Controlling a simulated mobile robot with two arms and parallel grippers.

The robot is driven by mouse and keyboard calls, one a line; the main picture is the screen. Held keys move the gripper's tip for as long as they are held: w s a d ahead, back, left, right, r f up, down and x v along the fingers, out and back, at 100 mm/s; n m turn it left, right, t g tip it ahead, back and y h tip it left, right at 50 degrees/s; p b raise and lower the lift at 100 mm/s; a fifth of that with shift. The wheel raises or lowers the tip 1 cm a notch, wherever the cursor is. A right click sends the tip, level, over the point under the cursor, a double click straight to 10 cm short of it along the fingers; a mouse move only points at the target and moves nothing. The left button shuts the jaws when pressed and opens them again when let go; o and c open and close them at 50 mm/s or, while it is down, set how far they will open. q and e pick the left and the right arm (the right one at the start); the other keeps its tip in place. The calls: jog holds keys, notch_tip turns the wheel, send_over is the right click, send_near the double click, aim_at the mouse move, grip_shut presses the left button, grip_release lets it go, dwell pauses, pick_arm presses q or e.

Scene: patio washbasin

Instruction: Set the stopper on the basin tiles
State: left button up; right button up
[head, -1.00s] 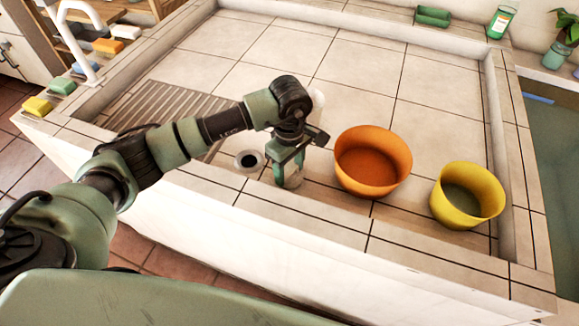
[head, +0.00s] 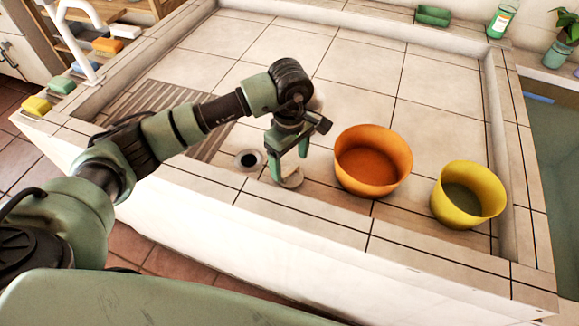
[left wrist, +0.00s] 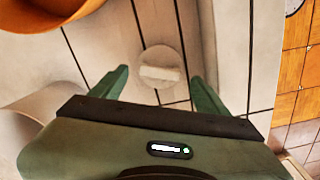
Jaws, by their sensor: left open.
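The stopper (head: 292,179) is a pale round disc with a raised bar across its top. It lies on the basin tiles (head: 365,83) between the drain hole and the orange bowl. In the left wrist view the stopper (left wrist: 161,67) shows whole, just beyond and between the fingertips. My left gripper (head: 289,166) is open above it, one green finger on each side, and the jaws hold nothing. In the left wrist view my left gripper (left wrist: 160,78) shows both fingers apart from the disc. My right gripper is not in view.
The open drain hole (head: 249,160) is left of the stopper. An orange bowl (head: 372,162) stands close on the right, a yellow bowl (head: 467,195) beyond it. The raised front rim (head: 310,216) runs nearby. A pale object behind my wrist is mostly hidden. Back tiles are clear.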

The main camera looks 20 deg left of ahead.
aim_at(289, 170)
pick_arm(q)
notch_tip(289, 170, up, 9)
jog(key=b, duration=0.1)
jog(key=shift+f, duration=0.1)
dwell(0.4)
